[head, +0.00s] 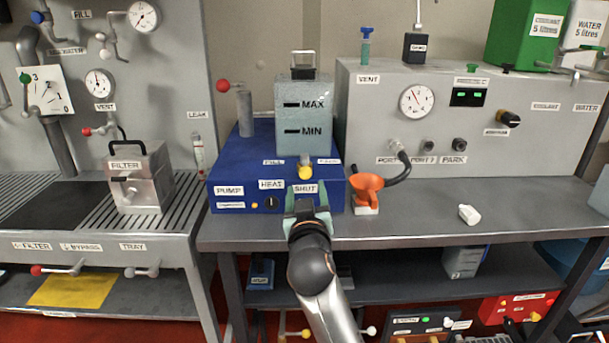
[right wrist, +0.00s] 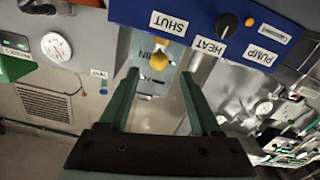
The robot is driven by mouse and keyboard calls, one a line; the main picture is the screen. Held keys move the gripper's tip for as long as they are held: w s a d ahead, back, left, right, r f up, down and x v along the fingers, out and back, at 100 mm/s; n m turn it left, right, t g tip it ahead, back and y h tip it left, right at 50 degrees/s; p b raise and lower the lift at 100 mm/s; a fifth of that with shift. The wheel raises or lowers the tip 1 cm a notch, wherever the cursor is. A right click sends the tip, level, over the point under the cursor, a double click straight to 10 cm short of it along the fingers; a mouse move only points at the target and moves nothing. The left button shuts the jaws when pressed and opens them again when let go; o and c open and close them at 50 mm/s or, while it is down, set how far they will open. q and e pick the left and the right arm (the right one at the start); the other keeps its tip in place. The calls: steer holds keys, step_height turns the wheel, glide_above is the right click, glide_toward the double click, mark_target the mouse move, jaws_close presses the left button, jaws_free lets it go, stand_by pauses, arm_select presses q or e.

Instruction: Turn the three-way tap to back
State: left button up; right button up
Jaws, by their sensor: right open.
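The yellow knob (head: 305,173) of what looks like the three-way tap is on the blue unit (head: 236,170), below the clear tank (head: 303,115). Labels FILL, SHUT and one too small to read surely surround it. The way its lever points cannot be made out. My right gripper (head: 306,191) is open and empty at the unit's front edge, just in front of the knob, covering part of the front near the SHUT label. In the right wrist view, the knob (right wrist: 159,61) appears between the open fingertips (right wrist: 160,73), with a gap on both sides. My left gripper is not in view.
A white piece (head: 469,214) lies on the bench. A red-knobbed lever (head: 223,86) rises at the unit's left. The bench right of the funnel is mostly clear.

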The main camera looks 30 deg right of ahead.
mark_target(305, 163)
steer(key=shift+w+d+r, duration=0.15)
steer(key=shift+w+d, duration=0.1)
steer(key=shift+w, duration=0.15)
steer(key=x, duration=1.1)
steer(key=shift+d, duration=0.15)
jaws_close()
stand_by(0.8)
